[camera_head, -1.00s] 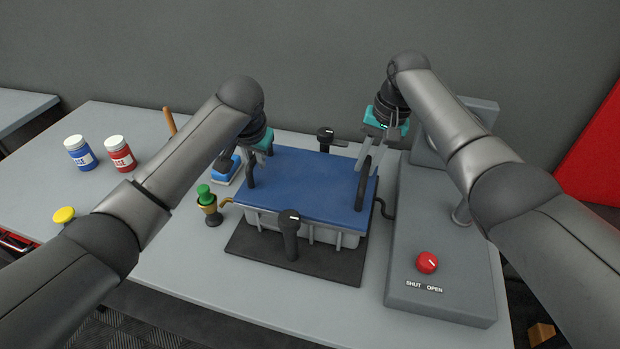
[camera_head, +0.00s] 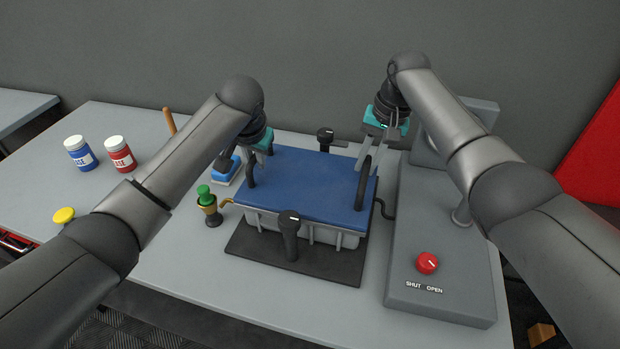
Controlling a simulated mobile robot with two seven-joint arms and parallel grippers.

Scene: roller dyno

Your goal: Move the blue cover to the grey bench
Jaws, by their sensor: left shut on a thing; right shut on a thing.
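The blue cover (camera_head: 305,188) lies flat on a grey ribbed box (camera_head: 318,232), which stands on a black base plate. The cover has a black handle at its left end and another at its right end. My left gripper (camera_head: 252,160) is shut on the left handle; its fingers are largely hidden behind my arm. My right gripper (camera_head: 374,150) is shut on the right handle (camera_head: 362,185). The grey bench (camera_head: 170,235) carries the box and extends to the left. A separate grey surface (camera_head: 22,108) shows at the far left edge.
Black clamps stand at the front (camera_head: 290,235) and back (camera_head: 326,138) of the box. A grey machine with a red knob (camera_head: 427,263) is on the right. A green-topped brass piece (camera_head: 208,202), blue jar (camera_head: 80,153), red jar (camera_head: 120,154) and yellow cap (camera_head: 64,215) are left.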

